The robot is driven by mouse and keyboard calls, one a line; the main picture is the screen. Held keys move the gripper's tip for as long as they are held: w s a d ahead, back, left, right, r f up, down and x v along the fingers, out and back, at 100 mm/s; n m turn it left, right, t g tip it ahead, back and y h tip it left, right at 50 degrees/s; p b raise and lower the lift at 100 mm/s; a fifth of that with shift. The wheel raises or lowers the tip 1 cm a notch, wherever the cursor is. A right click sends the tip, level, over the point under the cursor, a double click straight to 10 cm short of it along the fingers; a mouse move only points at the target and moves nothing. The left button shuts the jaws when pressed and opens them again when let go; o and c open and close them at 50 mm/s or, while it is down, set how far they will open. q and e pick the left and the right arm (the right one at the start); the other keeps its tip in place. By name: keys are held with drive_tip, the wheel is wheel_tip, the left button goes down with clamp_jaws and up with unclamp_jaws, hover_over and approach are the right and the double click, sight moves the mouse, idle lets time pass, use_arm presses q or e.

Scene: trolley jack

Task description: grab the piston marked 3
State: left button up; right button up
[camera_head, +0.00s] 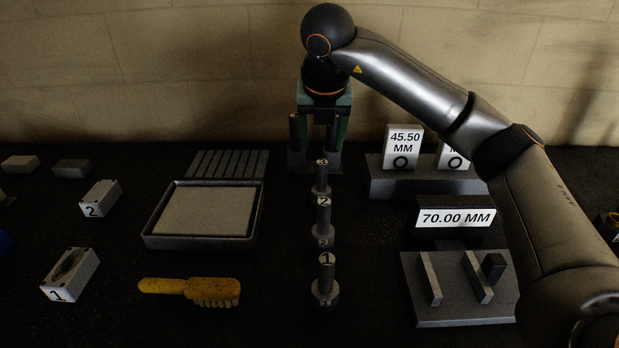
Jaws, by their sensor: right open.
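The piston marked 3 (321,180) stands upright at the far end of a row of dark pistons on the black bench. Its numbered top shows, and its lower part is partly hidden by the piston marked 2 (323,220) in front of it. The piston marked 1 (325,283) stands nearest. My right gripper (318,148) points down at the back of the row, fingers apart and empty. Its fingertips appear just above and behind the top of piston 3; the exact depth gap is hard to tell. My left gripper is not in view.
Left of the row are a shallow tray (152,237), a slotted block (228,160), a yellow brush (190,289) and numbered blocks (70,275). To the right are a 70.00 MM display (455,218), a 45.50 MM sign (403,147) and a grey fixture (460,312).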

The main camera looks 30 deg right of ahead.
sight(322, 173)
drive_tip(key=x, duration=0.6)
drive_tip(key=shift+s+d+f+p, duration=0.1)
drive_tip(key=shift+f+p, duration=0.1)
drive_tip(key=shift+p, duration=0.1)
drive_tip(key=p+x, duration=0.1)
drive_tip(key=x, duration=0.4)
drive_tip(key=shift+w+d+f, duration=0.2)
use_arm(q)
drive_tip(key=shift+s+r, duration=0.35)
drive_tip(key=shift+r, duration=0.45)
use_arm(e)
clamp_jaws()
